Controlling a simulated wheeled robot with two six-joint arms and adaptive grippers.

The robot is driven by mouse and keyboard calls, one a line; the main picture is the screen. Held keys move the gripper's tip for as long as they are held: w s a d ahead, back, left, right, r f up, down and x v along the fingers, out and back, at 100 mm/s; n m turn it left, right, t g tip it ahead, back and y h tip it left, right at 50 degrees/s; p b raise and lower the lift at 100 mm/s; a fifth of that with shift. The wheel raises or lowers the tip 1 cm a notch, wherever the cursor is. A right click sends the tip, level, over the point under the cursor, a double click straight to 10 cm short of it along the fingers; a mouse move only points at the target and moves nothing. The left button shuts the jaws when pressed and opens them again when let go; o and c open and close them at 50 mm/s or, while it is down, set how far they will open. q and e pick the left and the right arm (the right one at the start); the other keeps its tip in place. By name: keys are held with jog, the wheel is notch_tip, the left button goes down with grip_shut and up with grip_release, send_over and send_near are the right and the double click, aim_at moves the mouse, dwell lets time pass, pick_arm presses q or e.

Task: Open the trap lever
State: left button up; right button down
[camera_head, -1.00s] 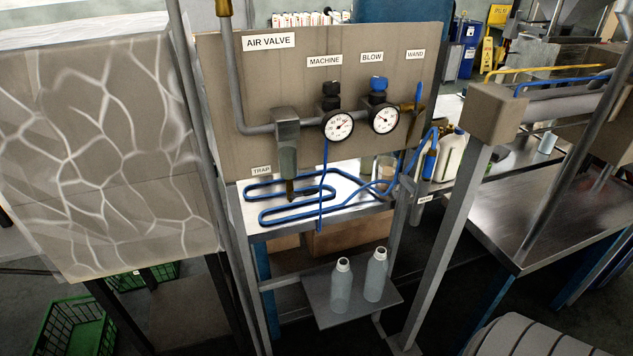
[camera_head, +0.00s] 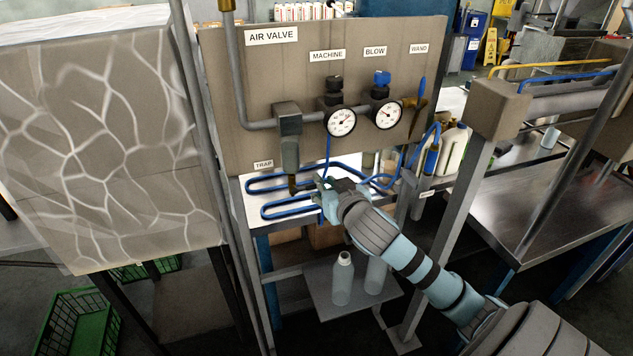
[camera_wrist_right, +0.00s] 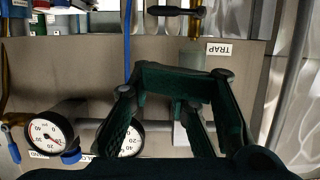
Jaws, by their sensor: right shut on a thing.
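The trap (camera_head: 289,145) is a grey body on the air valve board, with a brass drain fitting (camera_head: 292,186) below it, beside the TRAP label (camera_head: 263,164). In the right wrist view the trap lever (camera_wrist_right: 172,10) shows as a dark handle on a brass fitting (camera_wrist_right: 197,22), near the top edge, with my right gripper (camera_wrist_right: 175,80) in front of the board. My left gripper is not in view.
Two gauges (camera_head: 340,122) (camera_head: 388,115) and a blue wand lever (camera_head: 421,89) are on the board. Blue hose (camera_head: 275,183) lies on the shelf below. Bottles (camera_head: 343,280) stand on a lower shelf under my right arm. A grey post (camera_head: 450,240) stands at the right.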

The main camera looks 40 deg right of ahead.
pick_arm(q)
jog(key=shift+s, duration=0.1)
pick_arm(e)
jog(key=shift+w+d+r+t, duration=0.15)
jog(key=shift+r, duration=0.4)
jog(key=shift+w+d+r+t, duration=0.15)
jog(key=shift+r, duration=0.35)
send_over(316, 188)
jog(key=w, duration=0.2)
notch_tip(316, 188, down, 3)
jog(key=shift+s+d+f+b, duration=0.15)
jog(key=shift+s+f, duration=0.2)
jog(key=shift+f, duration=0.2)
jog(key=shift+s+f+b, duration=0.15)
jog(key=shift+s+f, duration=0.15)
jog(key=shift+f, duration=0.25)
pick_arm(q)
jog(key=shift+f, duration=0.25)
pick_arm(e)
jog(key=shift+s+f, duration=0.4)
jog(key=shift+s, duration=0.05)
jog(key=shift+w, duration=0.1)
